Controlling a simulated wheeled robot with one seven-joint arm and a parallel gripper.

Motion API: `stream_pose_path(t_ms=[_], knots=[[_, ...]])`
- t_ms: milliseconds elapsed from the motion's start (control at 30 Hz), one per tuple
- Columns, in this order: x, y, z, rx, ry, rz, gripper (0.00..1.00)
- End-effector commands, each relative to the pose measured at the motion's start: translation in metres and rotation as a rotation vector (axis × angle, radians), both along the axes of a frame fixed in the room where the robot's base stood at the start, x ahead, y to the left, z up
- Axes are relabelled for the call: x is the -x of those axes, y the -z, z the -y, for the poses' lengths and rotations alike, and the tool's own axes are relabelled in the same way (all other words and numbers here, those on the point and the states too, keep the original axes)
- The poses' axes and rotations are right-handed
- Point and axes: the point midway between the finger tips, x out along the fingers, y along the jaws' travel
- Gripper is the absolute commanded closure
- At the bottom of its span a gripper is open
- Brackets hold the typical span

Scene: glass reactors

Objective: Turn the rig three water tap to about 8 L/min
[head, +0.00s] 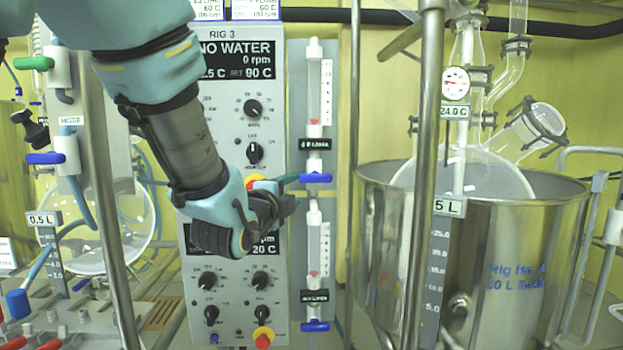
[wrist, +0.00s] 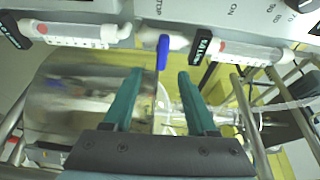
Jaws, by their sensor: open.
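The Rig 3 panel (head: 229,110) reads "NO WATER" and 0 rpm. Right of it, the upper flowmeter tube (head: 314,85) has a red float low in the tube and a black label too small to read. Its blue tap (head: 316,178) lies crosswise below the label. My gripper (head: 292,181) is just left of this tap in the head view. In the wrist view, my gripper (wrist: 160,73) is open and empty, with its teal fingers on either side of the blue tap (wrist: 163,52), which appears beyond the tips. Contact cannot be told.
A lower flowmeter (head: 315,240) with its own blue tap (head: 315,326) hangs below. A steel post (head: 428,150) and a large steel vessel (head: 530,250) stand to the right.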

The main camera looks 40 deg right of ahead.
Motion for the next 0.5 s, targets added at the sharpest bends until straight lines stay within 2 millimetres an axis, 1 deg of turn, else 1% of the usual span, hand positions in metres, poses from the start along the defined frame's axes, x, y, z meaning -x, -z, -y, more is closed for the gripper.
stream_pose_path(t_ms=[67,167,267,500], knots=[[0.004,-0.003,0.005,0.005,0.011,0.020,0.43],[0.000,-0.004,0.013,0.005,0.012,0.025,0.43],[-0.007,-0.004,0.026,0.002,0.011,0.025,0.43],[-0.029,-0.005,0.065,0.003,0.010,0.023,0.43]])
